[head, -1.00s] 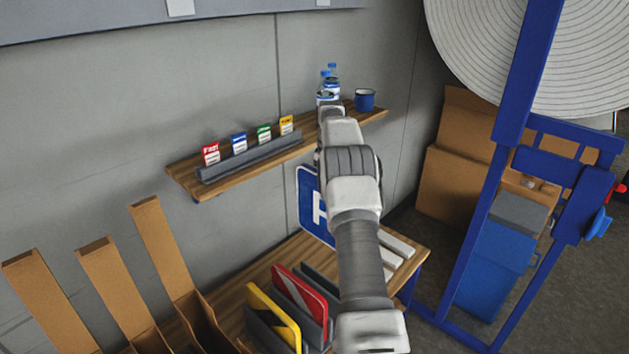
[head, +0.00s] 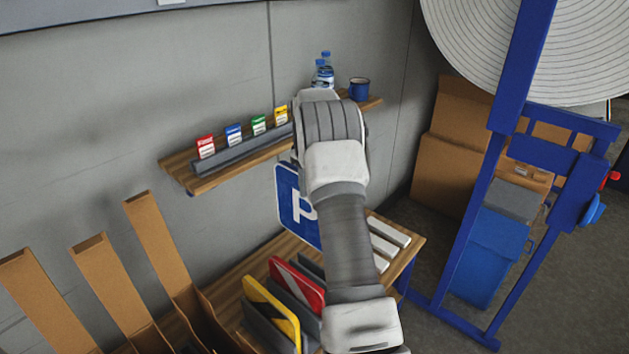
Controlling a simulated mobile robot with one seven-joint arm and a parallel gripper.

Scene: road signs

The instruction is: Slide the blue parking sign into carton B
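The blue parking sign (head: 290,204) has a white border and a white P. It stands upright, slightly tilted, above the back of the wooden table. My arm covers its right part. My gripper is hidden behind my arm, so its fingers and any hold on the sign do not show. Three brown cartons with tall back flaps stand in a row at the lower left: a left one (head: 40,300), a middle one (head: 112,285) and a right one (head: 160,250). No letters show on them, so I cannot tell which is carton B.
A red sign (head: 297,285) and a yellow sign (head: 268,308) stand in dark slots on the table (head: 262,263). A wall shelf (head: 185,173) holds small coloured cards, bottles and a blue mug (head: 359,89). A blue frame (head: 480,210) stands at right.

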